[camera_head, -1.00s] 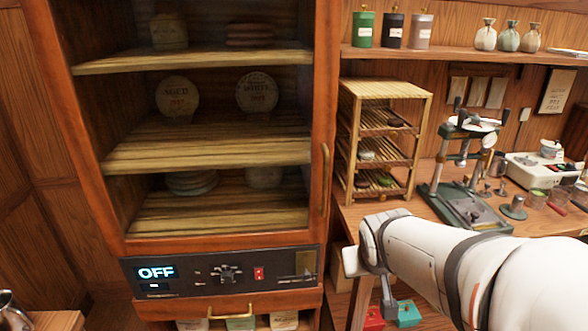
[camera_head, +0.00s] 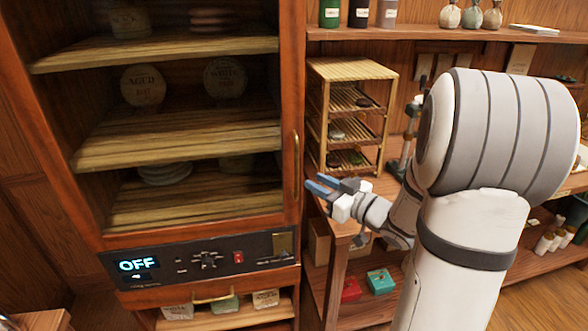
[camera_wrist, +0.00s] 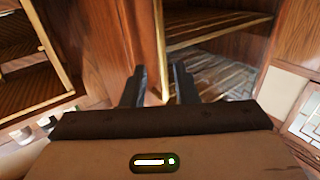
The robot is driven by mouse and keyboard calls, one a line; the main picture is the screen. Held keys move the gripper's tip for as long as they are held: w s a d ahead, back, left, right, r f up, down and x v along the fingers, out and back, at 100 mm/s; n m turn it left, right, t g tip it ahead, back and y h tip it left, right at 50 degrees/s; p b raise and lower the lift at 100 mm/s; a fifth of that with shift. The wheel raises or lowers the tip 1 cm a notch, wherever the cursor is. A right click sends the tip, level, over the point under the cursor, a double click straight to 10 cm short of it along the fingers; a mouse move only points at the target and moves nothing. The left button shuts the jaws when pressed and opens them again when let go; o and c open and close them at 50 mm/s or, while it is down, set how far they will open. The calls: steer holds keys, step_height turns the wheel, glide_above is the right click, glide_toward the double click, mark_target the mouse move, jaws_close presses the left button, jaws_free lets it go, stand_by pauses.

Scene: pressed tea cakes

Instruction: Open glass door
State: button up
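The glass door (camera_head: 291,130) of the tall wooden cabinet is in the left half of the head view and looks shut, with its wooden frame flush against the cabinet. Its upright brass handle (camera_head: 296,165) is on the right side of that frame. My gripper (camera_head: 318,187) is just right of the handle, at about the height of its lower end, with its fingers pointing left.
Behind the glass, shelves hold round tea cakes (camera_head: 143,85). A bamboo rack (camera_head: 352,69) stands on the counter to the right. Red and teal boxes (camera_head: 381,281) sit lower down.

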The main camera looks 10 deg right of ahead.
mark_target(298, 173)
steer(key=p+x, duration=0.1)
steer(key=x, duration=0.6)
steer(key=shift+w+a, duration=0.25)
steer(key=shift+c, duration=0.2)
jaws_close()
